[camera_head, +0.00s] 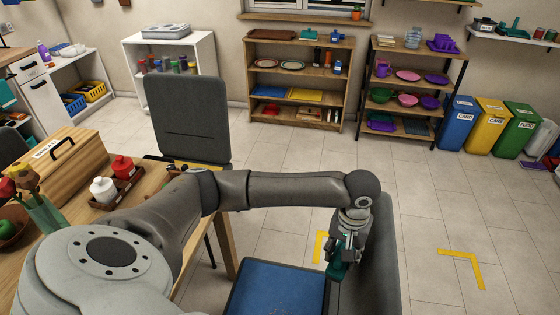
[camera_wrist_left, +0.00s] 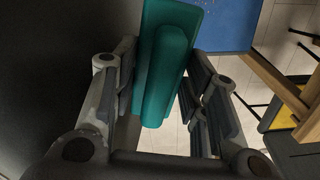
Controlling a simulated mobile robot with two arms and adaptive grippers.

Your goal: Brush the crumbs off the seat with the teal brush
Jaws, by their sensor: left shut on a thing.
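My left gripper (camera_head: 345,250) is shut on the teal brush (camera_head: 338,269), which shows more fully in the left wrist view (camera_wrist_left: 167,70) between the two fingers. The blue seat (camera_head: 262,280) lies at the bottom of the head view, cut off by the frame edge. The gripper and brush are beside its right edge, near the dark grey backrest (camera_head: 382,262). A corner of the seat also shows at the top of the left wrist view (camera_wrist_left: 228,28), with a few pale specks that look like crumbs. Whether the brush touches the seat cannot be told. My right gripper is not in view.
A wooden table (camera_head: 160,188) stands left, with a bread box (camera_head: 62,165) and red and white jars on a tray. Another grey chair (camera_head: 188,118) is behind it. Yellow corner marks (camera_head: 465,258) lie on the open tiled floor. Shelves and bins line the back wall.

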